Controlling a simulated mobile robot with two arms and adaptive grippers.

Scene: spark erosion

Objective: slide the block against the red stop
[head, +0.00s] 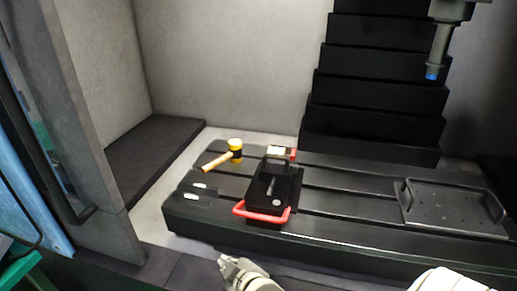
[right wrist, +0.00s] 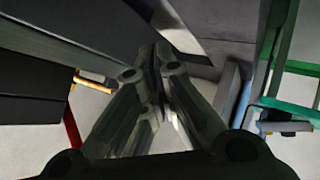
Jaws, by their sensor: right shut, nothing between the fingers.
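A black block (head: 283,180) with a round pale spot lies on the dark slotted table. A red handle (head: 262,217) runs along its near side. A small red piece, seemingly the red stop (head: 293,154), shows just behind the block; whether they touch I cannot tell. My right gripper (head: 228,262) is shut and empty, in front of the table's near edge and apart from the block. In the right wrist view its dark fingers (right wrist: 157,62) meet in the middle, and a red bar, likely the handle (right wrist: 72,135), shows at left. My left gripper is not in view.
A mallet (head: 235,147) with a yellow-and-black head lies left of the block. A dark plate with two handles (head: 452,211) is at the table's right. A blue-tipped spindle (head: 432,72) hangs above. Black stepped covers (head: 378,90) rise behind. A grey wall edge stands at left.

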